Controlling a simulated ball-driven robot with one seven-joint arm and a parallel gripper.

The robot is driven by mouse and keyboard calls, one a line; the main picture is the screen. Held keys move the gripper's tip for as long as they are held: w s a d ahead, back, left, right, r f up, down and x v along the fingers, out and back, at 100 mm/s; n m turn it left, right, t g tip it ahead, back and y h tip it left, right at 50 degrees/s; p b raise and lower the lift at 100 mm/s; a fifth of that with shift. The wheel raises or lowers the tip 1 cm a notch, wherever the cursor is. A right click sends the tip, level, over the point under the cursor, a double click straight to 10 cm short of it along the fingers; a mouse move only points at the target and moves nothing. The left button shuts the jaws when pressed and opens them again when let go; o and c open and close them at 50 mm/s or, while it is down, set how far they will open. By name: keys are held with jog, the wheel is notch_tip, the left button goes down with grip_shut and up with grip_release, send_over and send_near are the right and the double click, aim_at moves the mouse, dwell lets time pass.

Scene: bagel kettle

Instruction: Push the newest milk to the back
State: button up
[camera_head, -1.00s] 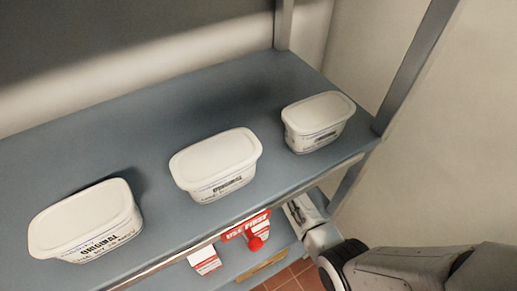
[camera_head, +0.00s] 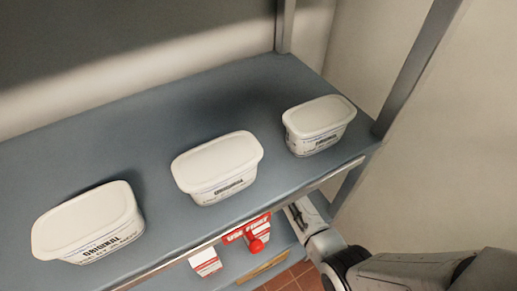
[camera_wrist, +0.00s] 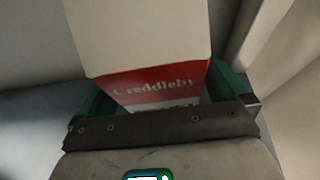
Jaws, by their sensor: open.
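A white carton with a red band reading "Creddleby" (camera_wrist: 155,85) fills the middle of the wrist view. My gripper (camera_wrist: 165,92) is open, with a green finger on each side of the carton. I cannot tell whether either finger touches it. In the head view, a red cap (camera_head: 257,246) and a white-and-red carton or label (camera_head: 206,262) show on the lower shelf, mostly hidden under the upper shelf. In that view my gripper's tips are hidden beneath the upper shelf's edge. No carton date is readable.
A red "USE FIRST" sign (camera_head: 240,233) is by the lower shelf. The blue-grey upper shelf (camera_head: 150,135) holds three white tubs: left (camera_head: 88,222), middle (camera_head: 217,165) and right (camera_head: 318,122). A metal post (camera_head: 415,75) stands at the right.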

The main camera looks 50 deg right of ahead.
jog(key=p+v, duration=0.3)
jog(key=v, duration=0.7)
